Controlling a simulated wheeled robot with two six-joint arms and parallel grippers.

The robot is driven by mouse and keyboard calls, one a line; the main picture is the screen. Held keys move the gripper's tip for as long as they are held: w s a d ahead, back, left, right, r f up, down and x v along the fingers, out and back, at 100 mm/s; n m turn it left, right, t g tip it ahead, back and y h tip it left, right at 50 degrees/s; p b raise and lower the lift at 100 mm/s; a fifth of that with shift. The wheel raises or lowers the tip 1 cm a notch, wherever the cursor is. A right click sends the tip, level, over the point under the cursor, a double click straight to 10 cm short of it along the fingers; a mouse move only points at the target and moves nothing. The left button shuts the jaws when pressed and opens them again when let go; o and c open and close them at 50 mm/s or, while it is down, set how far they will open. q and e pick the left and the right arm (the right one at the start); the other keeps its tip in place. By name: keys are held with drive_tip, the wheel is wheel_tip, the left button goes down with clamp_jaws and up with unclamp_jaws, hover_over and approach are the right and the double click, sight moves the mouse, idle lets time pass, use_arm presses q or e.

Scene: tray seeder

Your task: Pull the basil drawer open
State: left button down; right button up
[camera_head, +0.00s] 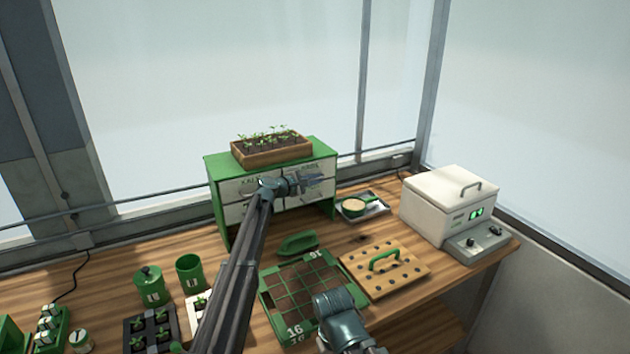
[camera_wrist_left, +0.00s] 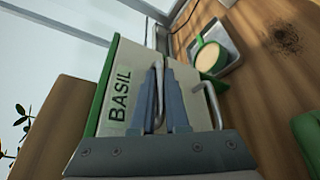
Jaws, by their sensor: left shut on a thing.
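The green drawer cabinet (camera_head: 218,195) stands at the back of the bench with pale drawer fronts. My left gripper (camera_head: 312,179) reaches the cabinet front at the upper right drawer. In the left wrist view its fingers (camera_wrist_left: 168,97) are shut on the metal handle (camera_wrist_left: 158,95) of the basil drawer. How far the drawer stands out is hard to tell. My right gripper (camera_head: 335,310) is low in the head view, over the seed tray's front; its fingertips are hidden.
A wooden planter of seedlings (camera_head: 270,155) sits on the cabinet. A small tray with a bowl (camera_head: 354,206) stands right of it, and a white lidded box (camera_head: 440,206) farther right. A gridded tray (camera_head: 270,300), a drilled wooden board (camera_head: 412,276) and green pots (camera_head: 190,272) fill the front.

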use_arm(q)
drive_tip(key=shift+s, duration=0.1)
idle(0.5)
drive_tip(key=s+d, duration=0.6)
drive_tip(key=s, duration=0.6)
drive_tip(key=c, duration=1.2)
unclamp_jaws()
drive_tip(key=shift+w, duration=0.1)
drive_tip(key=p+v, duration=0.3)
drive_tip(key=v, duration=1.1)
